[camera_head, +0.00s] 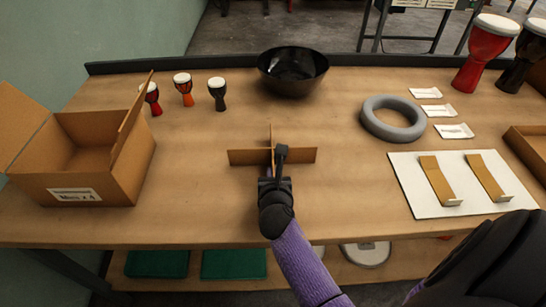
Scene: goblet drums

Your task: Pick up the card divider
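The card divider (242,157) is a brown cardboard cross of two interlocked panels, standing upright near the middle of the table. My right gripper (277,160) is at its centre, reaching in from the front. One dark finger shows just right of the panel that runs front to back. The other finger is mostly hidden, so I cannot tell whether the gripper is closed on the panel. My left gripper is not in view.
An open cardboard box (130,171) with raised flaps stands at the left. Small drums (183,88) and a black bowl (292,71) are behind. A grey ring (372,118) and a white board (410,181) with cardboard strips lie right. The table around the divider is clear.

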